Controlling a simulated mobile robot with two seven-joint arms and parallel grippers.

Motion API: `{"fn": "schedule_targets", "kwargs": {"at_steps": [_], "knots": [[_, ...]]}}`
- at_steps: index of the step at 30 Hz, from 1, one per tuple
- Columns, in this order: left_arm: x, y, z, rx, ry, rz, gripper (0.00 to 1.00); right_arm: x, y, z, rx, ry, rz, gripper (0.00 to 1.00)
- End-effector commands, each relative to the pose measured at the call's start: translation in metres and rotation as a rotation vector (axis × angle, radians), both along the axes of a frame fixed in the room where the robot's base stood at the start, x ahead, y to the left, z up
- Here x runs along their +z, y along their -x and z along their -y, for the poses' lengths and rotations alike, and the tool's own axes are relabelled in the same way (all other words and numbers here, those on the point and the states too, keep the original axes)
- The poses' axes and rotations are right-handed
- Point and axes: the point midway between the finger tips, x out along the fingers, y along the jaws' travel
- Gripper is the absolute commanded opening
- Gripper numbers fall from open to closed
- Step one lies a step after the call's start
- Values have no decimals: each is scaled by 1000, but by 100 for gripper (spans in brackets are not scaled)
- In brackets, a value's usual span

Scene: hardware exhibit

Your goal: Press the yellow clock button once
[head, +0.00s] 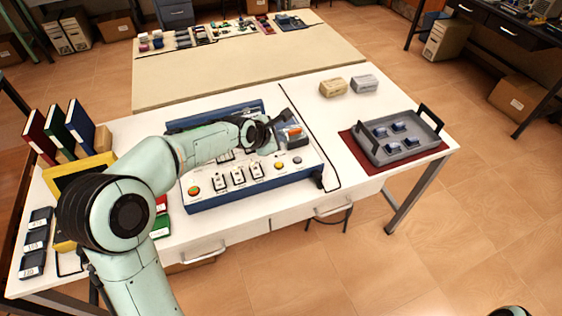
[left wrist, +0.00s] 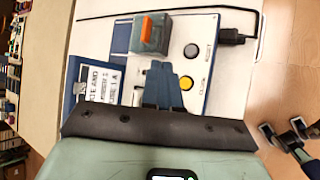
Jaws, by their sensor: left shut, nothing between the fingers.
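The yellow clock button (head: 279,165) is on the right part of a blue-and-white control board on the table. In the left wrist view the yellow button (left wrist: 186,83) shows beside the word CLOCK, just right of the fingertips. My left gripper (head: 270,148) reaches over the board from the left, close behind the button. In the left wrist view my left gripper (left wrist: 160,67) has its blue-grey fingers together and empty. I cannot tell its exact height above the board, and I see no contact with the button. My right gripper is not in view.
A dark reset button (left wrist: 190,50) sits beside the yellow one. A grey block with an orange switch (left wrist: 150,35) stands close to the fingertips. A black cable plug (left wrist: 230,36) is at the board's edge. A grey tray (head: 400,150) stands at the right.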

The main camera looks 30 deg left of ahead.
Motion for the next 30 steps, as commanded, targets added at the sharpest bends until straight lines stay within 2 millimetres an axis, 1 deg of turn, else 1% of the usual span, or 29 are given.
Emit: {"fn": "schedule_targets", "kwargs": {"at_steps": [6, 11, 17, 24, 27, 30], "knots": [[-3, 0, 0, -1, -1, -1, 0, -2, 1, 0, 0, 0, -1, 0], [-13, 1, 0, -1, 0, -4, 0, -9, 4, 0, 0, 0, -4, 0], [-37, 1, 0, 1, 0, -4, 0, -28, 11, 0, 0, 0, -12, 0], [-72, 1, 0, -1, -1, -4, 0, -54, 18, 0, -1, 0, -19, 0], [-83, 0, 1, -1, 1, -3, 0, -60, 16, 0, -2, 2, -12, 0], [-88, 0, 0, -2, 0, -1, 0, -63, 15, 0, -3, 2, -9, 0]]}}
